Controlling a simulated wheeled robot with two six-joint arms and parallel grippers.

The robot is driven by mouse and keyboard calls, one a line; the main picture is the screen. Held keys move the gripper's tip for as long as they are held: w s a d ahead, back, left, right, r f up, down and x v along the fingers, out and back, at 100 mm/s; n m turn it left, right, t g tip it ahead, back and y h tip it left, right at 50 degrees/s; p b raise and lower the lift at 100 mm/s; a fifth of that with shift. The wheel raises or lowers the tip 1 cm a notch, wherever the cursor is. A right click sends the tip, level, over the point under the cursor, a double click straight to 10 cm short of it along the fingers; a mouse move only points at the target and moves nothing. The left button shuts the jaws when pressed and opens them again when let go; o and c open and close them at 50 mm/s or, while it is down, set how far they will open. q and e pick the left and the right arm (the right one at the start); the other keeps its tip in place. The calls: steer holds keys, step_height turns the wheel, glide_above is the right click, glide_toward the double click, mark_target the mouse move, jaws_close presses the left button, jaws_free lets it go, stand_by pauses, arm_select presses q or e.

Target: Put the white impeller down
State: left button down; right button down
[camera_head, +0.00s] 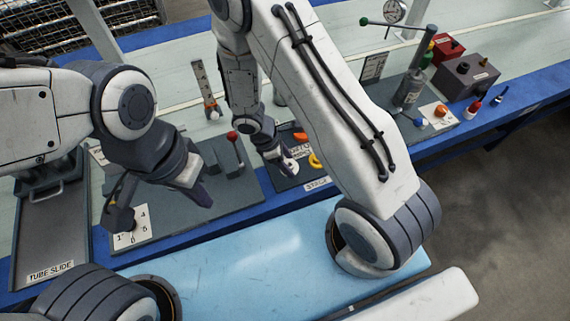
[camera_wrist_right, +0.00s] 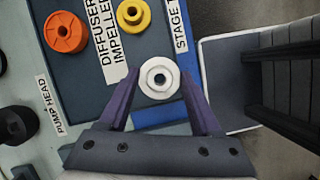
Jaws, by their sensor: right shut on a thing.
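The white impeller (camera_wrist_right: 160,77), a round white ring with a hole, sits between the purple fingertips of my right gripper (camera_wrist_right: 159,88) in the right wrist view. In the head view the impeller (camera_head: 290,165) shows small below my right gripper (camera_head: 281,158), partly covered by it. It is near the front edge of the dark stage tray (camera_head: 287,181); I cannot tell whether it touches the tray. My left gripper (camera_head: 194,190) hangs over the grey board at the left, with its fingers too dark to tell open from shut.
An orange ring part (camera_wrist_right: 65,31) and a yellow ring part (camera_wrist_right: 133,15) lie on the tray beside the "DIFFUSER / IMPELLER" label (camera_wrist_right: 115,50). A red-knobbed lever (camera_head: 233,138) stands left of the tray. The tube slide (camera_head: 50,240) is at far left.

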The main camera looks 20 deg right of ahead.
steer(key=shift+w+a+f, duration=0.1)
steer(key=shift+w+f, duration=0.4)
steer(key=shift+w, duration=0.35)
step_height(320, 180, down, 4)
steer(key=b, duration=0.3)
steer(key=shift+f+b, duration=0.2)
steer(key=shift+b, duration=0.15)
steer(key=shift+c, duration=0.4)
jaws_free()
